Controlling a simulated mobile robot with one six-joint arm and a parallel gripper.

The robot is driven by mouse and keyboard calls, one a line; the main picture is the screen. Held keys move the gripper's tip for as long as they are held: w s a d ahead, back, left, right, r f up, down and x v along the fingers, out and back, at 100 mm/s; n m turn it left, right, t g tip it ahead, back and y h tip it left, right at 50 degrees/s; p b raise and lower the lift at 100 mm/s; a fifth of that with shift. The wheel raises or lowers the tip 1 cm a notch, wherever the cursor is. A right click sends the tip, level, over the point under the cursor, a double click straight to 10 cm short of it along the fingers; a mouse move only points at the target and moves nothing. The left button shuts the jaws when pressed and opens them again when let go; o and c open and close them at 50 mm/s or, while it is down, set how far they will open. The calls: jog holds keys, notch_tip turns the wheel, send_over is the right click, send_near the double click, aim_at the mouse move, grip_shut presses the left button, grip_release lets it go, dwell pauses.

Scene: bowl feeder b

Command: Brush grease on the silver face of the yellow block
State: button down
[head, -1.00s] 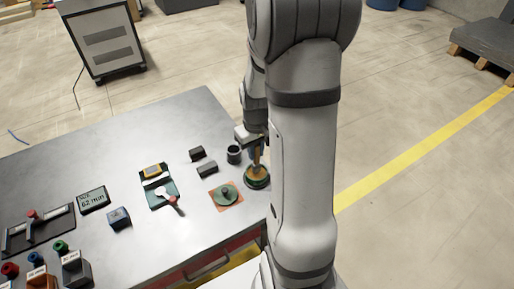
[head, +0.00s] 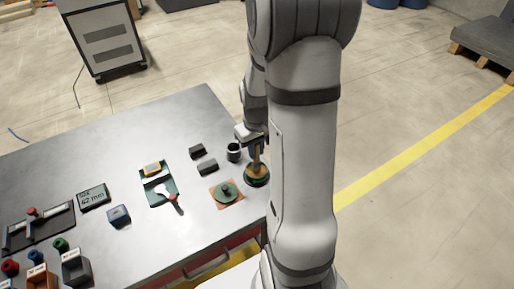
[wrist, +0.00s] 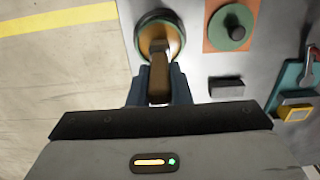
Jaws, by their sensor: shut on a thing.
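My gripper (wrist: 158,88) is shut on the brown handle of a brush (wrist: 159,74). The brush points down into a round dark-rimmed pot (wrist: 139,38) with amber grease inside. In the head view the brush (head: 256,162) stands in the pot (head: 257,183) at the table's right edge, and my arm partly covers this area. The bristle tip's depth in the grease is hard to tell. The yellow block (head: 152,169) sits at the far end of a teal fixture (head: 155,202). It also shows in the wrist view (wrist: 296,113), with a grey patch on its top.
A green disc with a dark knob (head: 227,194) lies on an orange mat beside the pot. The fixture has a red-handled lever (head: 173,197). A display (head: 93,196) and a blue block (head: 119,215) are further left.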

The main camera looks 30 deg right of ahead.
jog(key=shift+f+b, duration=0.35)
jog(key=shift+f, duration=0.05)
dwell(1.3)
jog(key=shift+r+p, duration=2.5)
jog(key=shift+r, duration=1.1)
jog(key=shift+f, duration=0.1)
